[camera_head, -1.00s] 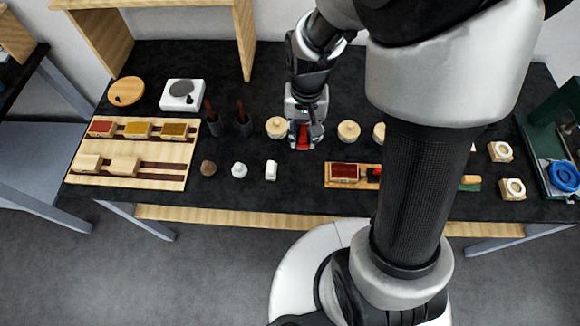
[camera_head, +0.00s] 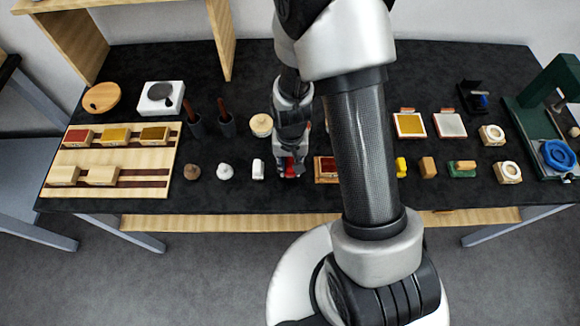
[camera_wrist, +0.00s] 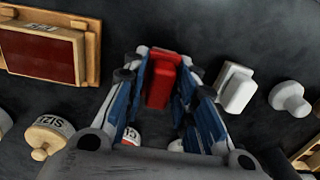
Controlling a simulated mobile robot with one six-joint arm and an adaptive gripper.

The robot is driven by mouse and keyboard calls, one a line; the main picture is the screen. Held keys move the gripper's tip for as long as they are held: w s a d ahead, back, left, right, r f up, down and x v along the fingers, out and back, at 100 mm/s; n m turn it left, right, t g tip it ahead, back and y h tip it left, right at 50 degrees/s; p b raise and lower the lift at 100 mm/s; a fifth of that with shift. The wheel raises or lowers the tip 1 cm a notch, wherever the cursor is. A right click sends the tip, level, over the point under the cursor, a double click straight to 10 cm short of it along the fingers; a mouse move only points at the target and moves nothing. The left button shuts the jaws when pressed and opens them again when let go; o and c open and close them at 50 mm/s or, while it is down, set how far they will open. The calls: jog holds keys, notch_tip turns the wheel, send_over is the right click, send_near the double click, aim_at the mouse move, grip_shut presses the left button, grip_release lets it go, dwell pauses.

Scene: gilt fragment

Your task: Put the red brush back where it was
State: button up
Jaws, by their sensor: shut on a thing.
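My gripper (camera_head: 291,168) is low over the front middle of the black table, shut on a red block-shaped thing, likely the red brush (camera_head: 290,171). In the wrist view the red brush (camera_wrist: 164,82) sits between the two blue-lined fingers of my gripper (camera_wrist: 165,72). I cannot tell whether it touches the table. A red panel in a wooden frame (camera_wrist: 40,55) lies to its left in the wrist view, and a white block (camera_wrist: 235,88) stands close on its right. In the head view the order is reversed, and my arm covers part of the table.
A white knobbed piece (camera_head: 225,172) and a brown lump (camera_head: 192,173) stand left of the white block. A wooden rack (camera_head: 110,188) holds blocks at far left. Yellow (camera_head: 401,167) and green (camera_head: 463,169) pieces stand right of my arm. A lidded jar (camera_head: 261,125) stands behind.

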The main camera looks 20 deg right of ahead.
jog(key=shift+f, duration=0.65)
jog(key=shift+f, duration=0.15)
jog(key=o, duration=1)
notch_tip(320, 180, up, 13)
jog(key=p, duration=0.3)
jog(key=shift+f, duration=0.2)
notch_tip(320, 180, up, 8)
jog(key=t, duration=0.1)
send_over(290, 162)
jog(key=s, duration=0.1)
jog(key=s+r+n+t, duration=0.1)
jog(key=s+r, duration=0.3)
jog(key=r, duration=0.1)
jog(key=s+r+n+t, duration=0.1)
jog(key=s+r, duration=0.4)
jog(key=r, duration=0.1)
jog(key=s+r+n+t, duration=0.1)
jog(key=s+r, duration=0.4)
jog(key=shift+s+r+n+t, duration=0.1)
jog(key=shift+r+n+t, duration=0.15)
jog(key=shift+n+t, duration=0.05)
